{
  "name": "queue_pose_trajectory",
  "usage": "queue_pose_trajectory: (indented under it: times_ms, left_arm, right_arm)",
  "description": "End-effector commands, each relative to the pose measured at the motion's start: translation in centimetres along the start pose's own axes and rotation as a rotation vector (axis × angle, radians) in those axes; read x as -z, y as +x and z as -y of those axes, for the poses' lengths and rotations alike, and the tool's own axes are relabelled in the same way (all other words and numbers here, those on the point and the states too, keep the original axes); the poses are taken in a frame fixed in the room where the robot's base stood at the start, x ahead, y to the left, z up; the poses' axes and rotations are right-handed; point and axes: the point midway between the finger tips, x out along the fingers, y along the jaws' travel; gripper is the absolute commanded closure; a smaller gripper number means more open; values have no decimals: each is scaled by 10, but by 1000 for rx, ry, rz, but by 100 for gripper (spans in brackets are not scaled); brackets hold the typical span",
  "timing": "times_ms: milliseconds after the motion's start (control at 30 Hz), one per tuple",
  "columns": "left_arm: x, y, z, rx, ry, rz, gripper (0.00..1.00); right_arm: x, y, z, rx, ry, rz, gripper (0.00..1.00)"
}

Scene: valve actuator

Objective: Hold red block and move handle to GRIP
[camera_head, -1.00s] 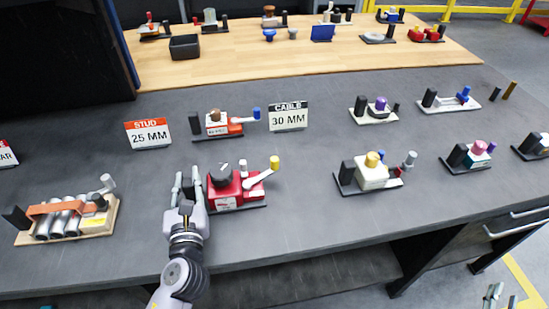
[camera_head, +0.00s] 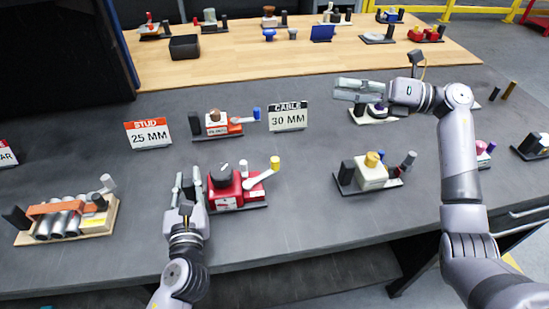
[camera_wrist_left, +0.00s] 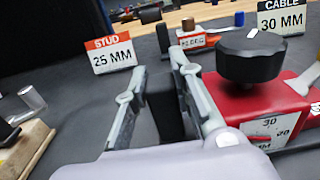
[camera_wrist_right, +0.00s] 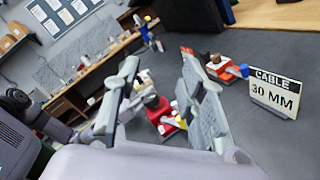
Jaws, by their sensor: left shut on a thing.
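The red block (camera_head: 226,196) has a round black knob (camera_head: 221,178) on top and sits on a dark base. Its white handle (camera_head: 258,179) slants up to the right to a yellow tip (camera_head: 275,162). My left gripper (camera_head: 187,178) is shut on the black post (camera_wrist_left: 168,110) at the block's left side. My right gripper (camera_head: 337,90) is open and empty, raised over the table's back right, fingers pointing left. It also shows in the right wrist view (camera_wrist_right: 158,65).
A 25 MM sign (camera_head: 148,133) and a 30 MM sign (camera_head: 288,116) stand behind the block, with a red-white device (camera_head: 216,124) between them. A cream device (camera_head: 372,174) stands to the right and a cylinder rack (camera_head: 70,220) to the left.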

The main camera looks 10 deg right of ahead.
Motion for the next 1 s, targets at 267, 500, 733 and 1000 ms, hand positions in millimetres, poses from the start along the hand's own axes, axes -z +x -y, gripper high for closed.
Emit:
queue_pose_trajectory:
  times_ms: [267, 500, 733, 1000]
  left_arm:
    - [2, 0, 0, -2, -1, -5, 100]
    - [2, 0, -1, -2, -1, -5, 100]
    - [2, 0, -1, -3, 0, -4, 100]
    - [2, 0, -1, -3, 0, -4, 100]
  right_arm:
    - [34, 127, -32, 15, -197, -460, 62]
    - [76, 181, -40, 106, -359, -845, 62]
    - [100, 185, -26, 287, -514, -1193, 62]
    - [94, 157, -2, 516, -622, -1467, 62]
